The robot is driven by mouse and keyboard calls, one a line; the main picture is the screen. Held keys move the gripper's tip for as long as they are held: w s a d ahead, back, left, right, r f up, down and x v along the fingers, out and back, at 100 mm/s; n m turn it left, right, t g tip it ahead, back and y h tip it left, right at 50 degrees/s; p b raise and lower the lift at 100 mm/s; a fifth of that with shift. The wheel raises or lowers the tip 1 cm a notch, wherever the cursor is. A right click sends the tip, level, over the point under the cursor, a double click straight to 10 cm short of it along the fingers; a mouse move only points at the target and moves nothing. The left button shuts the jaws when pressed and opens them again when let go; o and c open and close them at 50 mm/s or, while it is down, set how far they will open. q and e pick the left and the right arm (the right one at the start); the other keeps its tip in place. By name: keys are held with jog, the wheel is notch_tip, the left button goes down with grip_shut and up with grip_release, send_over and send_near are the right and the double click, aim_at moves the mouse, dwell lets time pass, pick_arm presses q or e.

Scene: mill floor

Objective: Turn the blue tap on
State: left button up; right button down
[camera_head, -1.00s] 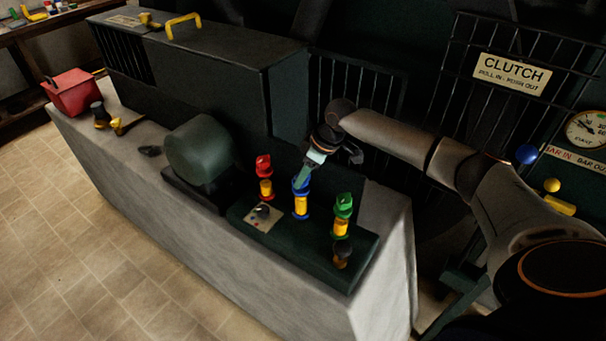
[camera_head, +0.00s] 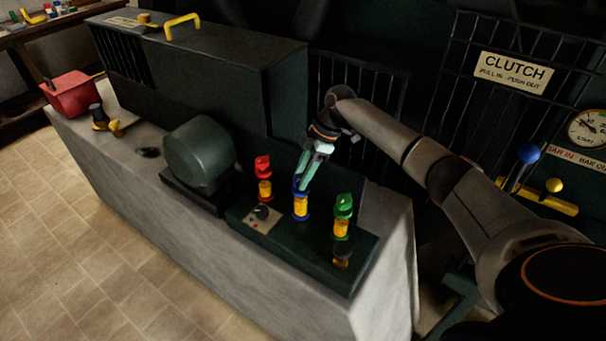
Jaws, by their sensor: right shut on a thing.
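The blue tap (camera_head: 301,208) stands upright on the dark green base between the red and green ones, with a yellow middle and blue rings. My right gripper (camera_head: 301,181) comes down on it from above, its fingers shut on the blue top, which they largely hide. The left gripper is not in view.
A red-topped tap (camera_head: 264,180) stands close on the left and a green-topped tap (camera_head: 343,213) on the right. A small dial plate (camera_head: 262,217) lies in front. A dark green motor-like drum (camera_head: 199,150) and a tall dark cabinet (camera_head: 215,65) stand behind to the left.

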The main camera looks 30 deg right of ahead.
dwell(0.3)
jog(key=shift+c, duration=1.9)
grip_release()
jog(key=b+v, duration=0.1)
jog(key=v, duration=1.1)
jog(key=shift+r, duration=0.3)
jog(key=shift+d+f, duration=0.1)
